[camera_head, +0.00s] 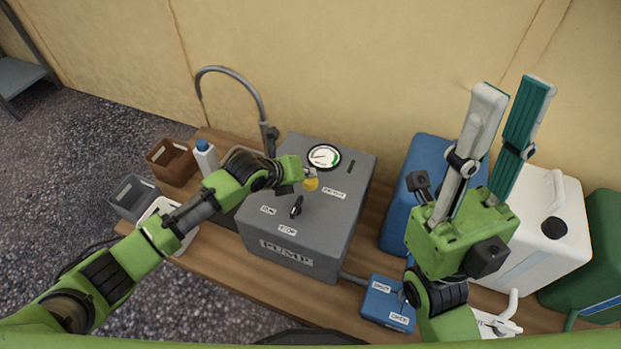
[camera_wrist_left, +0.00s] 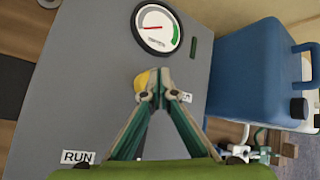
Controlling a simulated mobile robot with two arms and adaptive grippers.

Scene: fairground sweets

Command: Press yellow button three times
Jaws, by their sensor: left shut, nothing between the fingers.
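The yellow button (camera_head: 311,185) is on the top of the grey pump box (camera_head: 340,222), just below the round gauge (camera_head: 324,157). My left gripper (camera_head: 310,172) is over the box top with its tips right beside the button. In the left wrist view the shut, empty fingertips (camera_wrist_left: 162,78) partly cover the yellow button (camera_wrist_left: 141,80). I cannot tell whether they touch it. My right gripper (camera_head: 512,105) is raised at the right, its two fingers apart and empty, pointing up.
The box also has a black switch (camera_head: 296,206) and white labels. A small blue box (camera_head: 388,303) stands on the wooden table to the right. Blue, white (camera_head: 535,250) and green canisters stand at the right. A tap (camera_head: 232,70), a brown bin (camera_head: 172,163) and a grey bin (camera_head: 132,197) are left.

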